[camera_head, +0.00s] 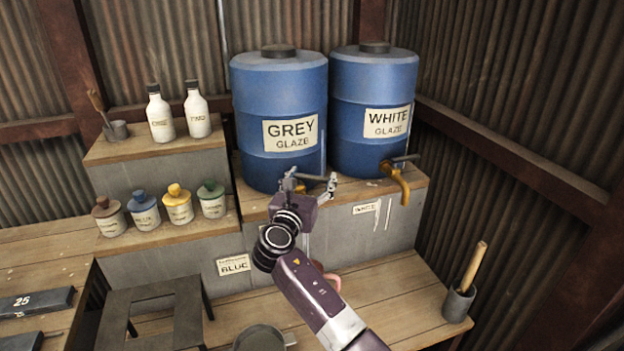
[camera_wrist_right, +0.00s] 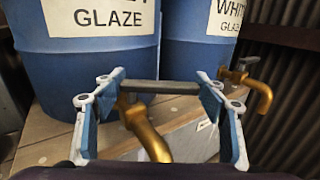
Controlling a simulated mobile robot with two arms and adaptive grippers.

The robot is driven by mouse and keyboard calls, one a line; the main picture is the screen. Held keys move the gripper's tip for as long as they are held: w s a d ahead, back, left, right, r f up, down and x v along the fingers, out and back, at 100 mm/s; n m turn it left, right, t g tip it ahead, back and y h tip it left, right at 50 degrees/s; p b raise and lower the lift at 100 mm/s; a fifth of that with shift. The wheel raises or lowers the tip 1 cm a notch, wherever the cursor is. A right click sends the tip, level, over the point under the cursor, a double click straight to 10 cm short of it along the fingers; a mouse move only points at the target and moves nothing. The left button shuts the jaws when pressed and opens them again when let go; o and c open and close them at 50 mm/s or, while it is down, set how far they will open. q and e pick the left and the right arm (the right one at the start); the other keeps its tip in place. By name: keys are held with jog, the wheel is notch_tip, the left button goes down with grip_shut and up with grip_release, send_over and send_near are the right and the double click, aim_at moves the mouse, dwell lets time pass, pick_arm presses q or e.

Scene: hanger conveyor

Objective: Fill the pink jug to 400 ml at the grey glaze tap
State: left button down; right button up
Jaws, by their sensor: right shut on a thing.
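The grey glaze tap shows in the right wrist view as a brass spout (camera_wrist_right: 148,135) with a grey lever (camera_wrist_right: 165,87) across its top. It is on the blue drum labelled GREY GLAZE (camera_head: 280,100). My right gripper (camera_head: 309,184) is at this tap in the head view; its fingers, also in the right wrist view (camera_wrist_right: 158,100), are shut on the lever's two ends. A small pink part (camera_head: 331,279), seemingly the pink jug, shows beside my right arm below the tap. The rest is hidden, so its fill level cannot be seen. My left gripper is not in view.
A blue WHITE GLAZE drum (camera_head: 373,90) with its own brass tap (camera_head: 398,178) stands on the right. Small jars (camera_head: 178,205) and white bottles (camera_head: 160,115) stand on the left steps. A dark stool (camera_head: 150,300) and a pot with a wooden handle (camera_head: 460,303) are in front.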

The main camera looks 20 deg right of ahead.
dwell(0.3)
jog(key=o, duration=1.7)
jog(key=v, duration=1.2)
